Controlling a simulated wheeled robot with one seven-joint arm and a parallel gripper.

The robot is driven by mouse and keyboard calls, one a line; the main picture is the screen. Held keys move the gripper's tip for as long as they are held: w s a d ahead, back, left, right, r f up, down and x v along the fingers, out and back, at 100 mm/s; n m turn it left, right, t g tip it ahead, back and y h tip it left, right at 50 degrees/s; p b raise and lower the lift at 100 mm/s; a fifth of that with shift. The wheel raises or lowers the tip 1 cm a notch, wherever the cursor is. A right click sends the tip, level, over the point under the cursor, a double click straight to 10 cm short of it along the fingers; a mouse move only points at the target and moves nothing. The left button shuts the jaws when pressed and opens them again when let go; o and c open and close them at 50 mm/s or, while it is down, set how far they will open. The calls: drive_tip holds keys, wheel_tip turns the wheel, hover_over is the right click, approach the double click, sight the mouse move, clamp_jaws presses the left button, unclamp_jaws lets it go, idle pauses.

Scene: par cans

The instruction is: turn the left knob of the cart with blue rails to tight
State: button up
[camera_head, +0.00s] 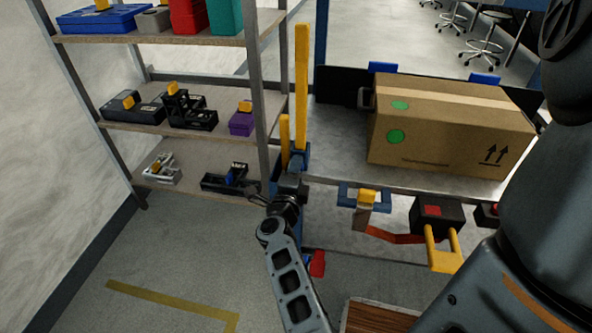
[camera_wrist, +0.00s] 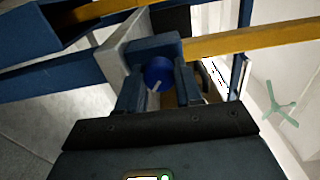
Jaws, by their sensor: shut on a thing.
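The cart's grey deck (camera_head: 335,168) carries a large cardboard box, and a blue upright shows at its left front corner. A round blue knob (camera_wrist: 158,73) with a pale line on its face shows in the wrist view. My gripper (camera_wrist: 159,90) has one finger on each side of this knob and is shut on it. In the head view my gripper (camera_head: 286,192) is at the cart's left front corner, by the yellow posts (camera_head: 302,90). The knob is hidden there behind my gripper and wrist. I cannot read its tight mark.
The cardboard box (camera_head: 450,125) stands on the deck. A shelf rack (camera_head: 265,130) with several tools is close on the left. A yellow-handled black device (camera_head: 437,215) and a red part (camera_head: 317,263) are near the cart's front. Floor (camera_head: 170,260) is clear at lower left.

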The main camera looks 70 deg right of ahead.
drive_tip(key=m+b, duration=0.1)
drive_tip(key=m, duration=0.5)
drive_tip(key=shift+s+f, duration=0.1)
idle(0.5)
drive_tip(key=o, duration=1)
drive_tip(key=shift+o, duration=0.2)
drive_tip(key=shift+a, duration=0.1)
drive_tip(key=a, duration=0.7)
drive_tip(key=shift+s+a, duration=0.25)
drive_tip(key=shift+s, duration=0.05)
